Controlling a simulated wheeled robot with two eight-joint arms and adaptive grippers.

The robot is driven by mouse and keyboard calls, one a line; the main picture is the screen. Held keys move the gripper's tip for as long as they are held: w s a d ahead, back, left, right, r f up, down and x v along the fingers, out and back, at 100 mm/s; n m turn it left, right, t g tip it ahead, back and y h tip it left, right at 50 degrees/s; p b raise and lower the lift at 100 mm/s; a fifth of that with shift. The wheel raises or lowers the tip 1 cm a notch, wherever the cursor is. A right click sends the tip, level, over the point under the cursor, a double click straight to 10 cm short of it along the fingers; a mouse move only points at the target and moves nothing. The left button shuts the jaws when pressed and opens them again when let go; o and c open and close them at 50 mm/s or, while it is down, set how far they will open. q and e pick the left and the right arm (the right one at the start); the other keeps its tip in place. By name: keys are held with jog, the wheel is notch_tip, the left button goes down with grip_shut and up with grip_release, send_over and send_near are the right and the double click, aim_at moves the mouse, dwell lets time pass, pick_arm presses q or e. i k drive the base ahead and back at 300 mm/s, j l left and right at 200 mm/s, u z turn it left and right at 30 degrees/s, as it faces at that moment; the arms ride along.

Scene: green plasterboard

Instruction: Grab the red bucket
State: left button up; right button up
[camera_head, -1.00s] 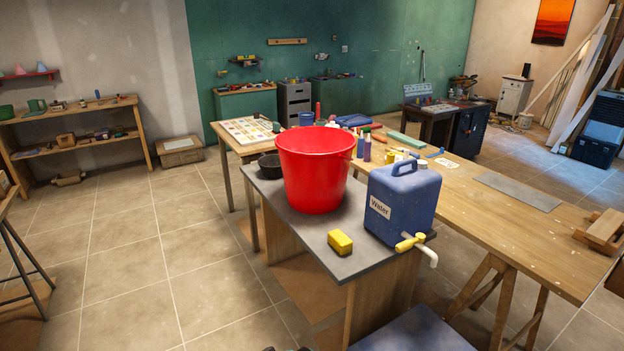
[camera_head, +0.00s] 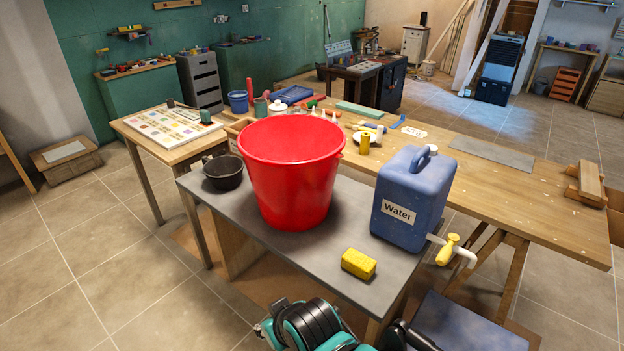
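The red bucket (camera_head: 291,180) stands upright on the grey-topped workbench (camera_head: 330,243), near the middle of the camera_head view. Its wide rim faces up and its walls taper downward. The bucket's interior looks empty from here. I see no gripper fingers in the view and nothing touching the bucket.
A blue water container (camera_head: 408,205) with a yellow tap stands right of the bucket. A yellow sponge (camera_head: 358,263) lies in front, a black bowl (camera_head: 224,172) to the left. A teal and black object (camera_head: 310,324) sits at the bottom edge. A long wooden table (camera_head: 530,195) adjoins behind.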

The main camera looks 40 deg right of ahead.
aim_at(291, 161)
jog(key=i+j+z, duration=0.15)
jog(key=i+z, duration=0.2)
jog(key=z, duration=0.15)
jog(key=i+j+z, duration=0.25)
jog(key=z, duration=0.2)
jog(key=i+j+z, duration=0.3)
jog(key=z, duration=0.2)
jog(key=i+j+z, duration=0.15)
jog(key=j+z, duration=0.35)
jog(key=i+j+z, duration=0.1)
jog(key=j+z, duration=0.35)
